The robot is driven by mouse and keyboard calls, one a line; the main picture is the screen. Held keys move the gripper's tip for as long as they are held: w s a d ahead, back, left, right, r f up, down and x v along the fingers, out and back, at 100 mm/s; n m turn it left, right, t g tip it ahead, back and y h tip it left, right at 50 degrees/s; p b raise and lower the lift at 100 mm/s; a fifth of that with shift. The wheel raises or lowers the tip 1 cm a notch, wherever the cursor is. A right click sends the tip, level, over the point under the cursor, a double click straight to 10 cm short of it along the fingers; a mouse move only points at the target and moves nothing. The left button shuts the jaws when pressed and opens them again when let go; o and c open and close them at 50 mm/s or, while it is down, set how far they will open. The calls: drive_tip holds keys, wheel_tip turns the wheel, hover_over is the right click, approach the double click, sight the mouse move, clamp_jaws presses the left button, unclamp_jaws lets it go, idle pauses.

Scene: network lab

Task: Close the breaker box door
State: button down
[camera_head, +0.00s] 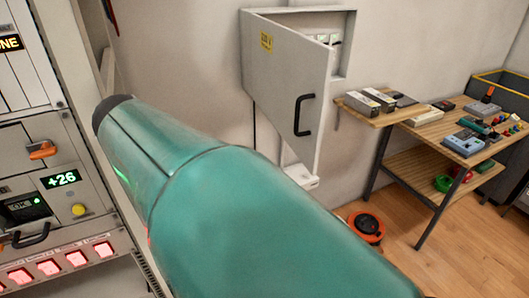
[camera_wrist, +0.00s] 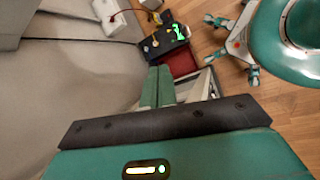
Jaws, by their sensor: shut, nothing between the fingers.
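The breaker box (camera_head: 344,45) is a pale grey metal box on the wall, seen in the head view right of the top middle. Its door (camera_head: 283,75) stands wide open, swung out from the left side, with a yellow warning label and a black handle (camera_head: 303,115) near its free edge. Part of the switches (camera_head: 326,38) shows inside. My gripper (camera_wrist: 167,72) shows in the wrist view with its two green fingers together and nothing between them. In the head view my teal arm fills the lower middle and hides the gripper. The wrist view does not clearly show the door.
A wooden table (camera_head: 381,119) with meters and tools stands right of the box. An orange cable reel (camera_head: 367,227) lies on the floor. A control panel (camera_head: 45,180) with lit buttons stands close at the left. Wooden floor is open at the lower right.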

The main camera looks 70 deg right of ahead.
drive_tip(key=s+d+r+n+g, duration=0.2)
drive_tip(key=s+d+r+g, duration=0.25)
drive_tip(key=s+d, duration=0.4)
approach(307, 167)
wheel_tip(307, 167, down, 4)
drive_tip(key=s+d, duration=0.2)
drive_tip(key=s, duration=0.1)
drive_tip(key=shift+d+f, duration=0.15)
drive_tip(key=shift+f, duration=0.05)
drive_tip(key=shift+s+h, duration=0.1)
drive_tip(key=shift+h, duration=0.2)
